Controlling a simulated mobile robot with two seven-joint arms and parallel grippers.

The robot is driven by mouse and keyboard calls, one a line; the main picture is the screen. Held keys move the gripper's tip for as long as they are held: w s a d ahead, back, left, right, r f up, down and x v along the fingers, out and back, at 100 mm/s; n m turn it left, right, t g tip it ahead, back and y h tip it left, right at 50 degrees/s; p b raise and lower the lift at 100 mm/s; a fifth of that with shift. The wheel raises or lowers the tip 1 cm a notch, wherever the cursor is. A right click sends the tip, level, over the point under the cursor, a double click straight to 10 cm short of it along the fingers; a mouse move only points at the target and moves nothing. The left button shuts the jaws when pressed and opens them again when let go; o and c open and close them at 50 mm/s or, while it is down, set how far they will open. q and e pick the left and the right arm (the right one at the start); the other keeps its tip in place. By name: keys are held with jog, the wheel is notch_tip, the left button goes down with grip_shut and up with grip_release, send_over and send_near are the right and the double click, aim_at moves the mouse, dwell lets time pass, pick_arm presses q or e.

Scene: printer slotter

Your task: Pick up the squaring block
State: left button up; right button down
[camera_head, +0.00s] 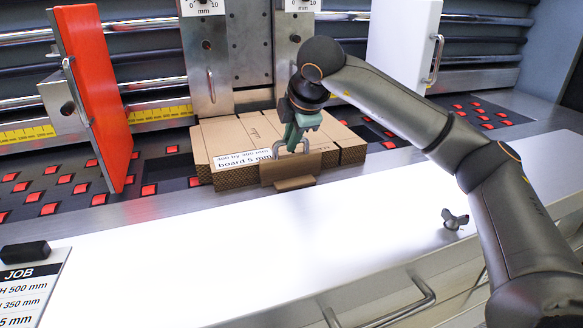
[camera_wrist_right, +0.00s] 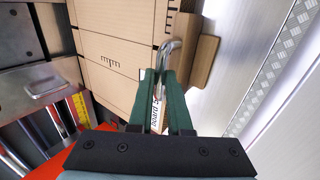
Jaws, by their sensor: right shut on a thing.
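The squaring block (camera_head: 281,172) is a brown wooden piece with a lower ledge and a grey metal loop handle. It stands upright against the front of the cardboard stack (camera_head: 228,181), near the white front surface. It also shows in the wrist view (camera_wrist_right: 205,60), to the right of the cardboard. My right gripper (camera_head: 294,142) comes down from above, its green fingers shut on the block's handle. In the wrist view the green fingers (camera_wrist_right: 167,76) close around the handle (camera_wrist_right: 166,52). Whether the block is lifted, I cannot tell. My left gripper is out of view.
A red panel (camera_head: 95,100) stands left of the stack and a white panel (camera_head: 403,45) behind on the right. Metal uprights (camera_head: 207,60) rise behind the stack. A wing knob (camera_head: 455,219) sits on the mostly clear white surface (camera_head: 230,250). A job card (camera_head: 30,285) lies front left.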

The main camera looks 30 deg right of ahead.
aim_at(291, 158)
jog(key=shift+r, duration=0.5)
notch_tip(291, 158, up, 2)
jog(key=shift+r+p, duration=0.1)
jog(key=shift+p, duration=0.2)
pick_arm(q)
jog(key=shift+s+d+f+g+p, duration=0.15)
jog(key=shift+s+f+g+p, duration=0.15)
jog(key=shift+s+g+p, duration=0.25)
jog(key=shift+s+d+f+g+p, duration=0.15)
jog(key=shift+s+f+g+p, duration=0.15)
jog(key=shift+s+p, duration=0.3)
pick_arm(e)
jog(key=s+a+r, duration=0.3)
jog(key=s+r, duration=0.7)
jog(key=s, duration=0.3)
jog(key=shift+s+a, duration=0.15)
jog(key=shift+s, duration=0.15)
